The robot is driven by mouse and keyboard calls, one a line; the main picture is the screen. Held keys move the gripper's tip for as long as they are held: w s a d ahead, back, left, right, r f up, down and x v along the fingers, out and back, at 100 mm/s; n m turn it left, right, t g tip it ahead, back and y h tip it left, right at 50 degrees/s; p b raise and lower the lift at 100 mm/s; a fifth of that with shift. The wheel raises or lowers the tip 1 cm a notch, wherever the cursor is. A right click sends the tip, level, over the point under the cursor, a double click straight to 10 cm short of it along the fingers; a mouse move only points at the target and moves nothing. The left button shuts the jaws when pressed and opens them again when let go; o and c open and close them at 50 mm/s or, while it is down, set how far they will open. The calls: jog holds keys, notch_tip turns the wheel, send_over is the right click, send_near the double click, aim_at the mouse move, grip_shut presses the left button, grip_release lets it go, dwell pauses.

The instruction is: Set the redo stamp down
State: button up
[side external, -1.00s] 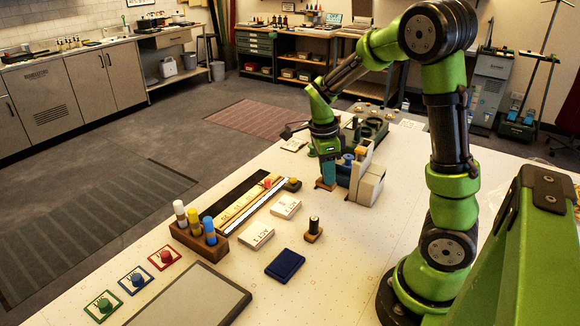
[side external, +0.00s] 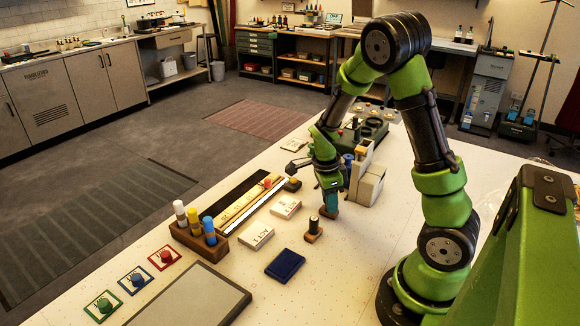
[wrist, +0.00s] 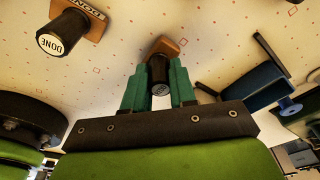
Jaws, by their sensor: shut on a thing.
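My gripper (side external: 330,196) is shut on a stamp with a wooden base (side external: 329,211) and a dark handle. In the wrist view, the dark handle of the held stamp (wrist: 158,72) is between my two teal fingers (wrist: 158,90). Its wooden base points away from my palm. The base is at or just above the white tabletop; I cannot tell whether it touches. The lettering on the held stamp is too small to read. A second stamp, marked DONE in the wrist view (wrist: 66,32), stands upright on the table near mine; it also shows in the side view (side external: 314,229).
Two white card stacks (side external: 257,235) and a blue ink pad (side external: 285,265) lie nearby. A grey and white device (side external: 366,182) stands behind my gripper. Table around the held stamp is mostly clear.

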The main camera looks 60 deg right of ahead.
jog(key=shift+f, duration=0.15)
jog(key=o, duration=0.8)
jog(key=shift+o, duration=0.2)
notch_tip(320, 180, up, 12)
jog(key=w+a, duration=0.1)
jog(key=s+a+r+n+t+y, duration=0.1)
jog(key=s+a+r+n+t, duration=0.2)
jog(key=a+n, duration=0.6)
jog(key=s+a+r+n+t+y, duration=0.2)
jog(key=a+r+n+t, duration=0.3)
jog(key=n, duration=0.9)
jog(key=s+a+r, duration=0.1)
jog(key=a+r, duration=0.1)
jog(key=a, duration=0.2)
jog(key=shift+a+r, duration=0.1)
